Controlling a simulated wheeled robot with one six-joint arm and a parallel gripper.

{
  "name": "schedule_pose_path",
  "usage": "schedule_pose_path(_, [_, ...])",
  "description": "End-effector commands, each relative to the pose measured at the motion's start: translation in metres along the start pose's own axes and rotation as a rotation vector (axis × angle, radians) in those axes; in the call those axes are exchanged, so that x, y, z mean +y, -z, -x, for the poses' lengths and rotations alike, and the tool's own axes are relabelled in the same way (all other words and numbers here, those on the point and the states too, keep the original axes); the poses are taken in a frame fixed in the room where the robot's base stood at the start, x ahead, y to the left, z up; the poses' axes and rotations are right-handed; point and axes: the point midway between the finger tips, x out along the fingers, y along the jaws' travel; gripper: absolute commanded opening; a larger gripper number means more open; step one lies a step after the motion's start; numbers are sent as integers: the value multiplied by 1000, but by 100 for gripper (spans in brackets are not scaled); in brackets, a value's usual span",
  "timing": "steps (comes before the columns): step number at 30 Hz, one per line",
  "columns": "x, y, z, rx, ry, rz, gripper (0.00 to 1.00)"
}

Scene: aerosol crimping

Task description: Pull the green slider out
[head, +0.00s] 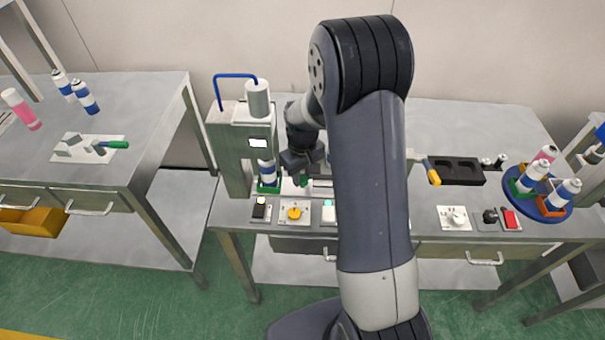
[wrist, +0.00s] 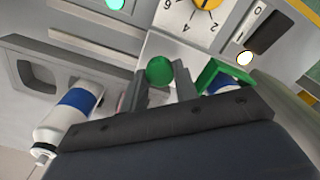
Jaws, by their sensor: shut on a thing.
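The slider's round green knob (wrist: 159,71) sits between my gripper's fingertips (wrist: 162,88) in the wrist view, and the gripper is shut on it. In the head view my gripper (head: 302,172) reaches down just right of the crimping machine (head: 229,150), with a bit of green knob (head: 304,182) at its tips. The slider's green holder (head: 269,187) is at the machine's foot, under its head, with a white and blue can (head: 267,170) standing in it. The holder also shows in the wrist view (wrist: 211,73), its can partly hidden by my gripper.
Another white and blue can (wrist: 68,115) is left in the wrist view. A round blue stand (head: 536,207) holds several cans at right. My arm hides the table's middle.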

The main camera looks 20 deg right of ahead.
Motion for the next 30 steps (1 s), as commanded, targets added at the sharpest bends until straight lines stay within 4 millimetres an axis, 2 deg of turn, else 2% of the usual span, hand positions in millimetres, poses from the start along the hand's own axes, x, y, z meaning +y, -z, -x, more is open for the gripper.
schedule_pose_path(1, [0,0,0,0,0,0,17])
schedule_pose_path(7, [0,0,0,0,0,0,0])
schedule_pose_path(16, [3,-2,0,0,0,-1,0])
schedule_pose_path(30, [57,-44,0,1,-1,-5,0])
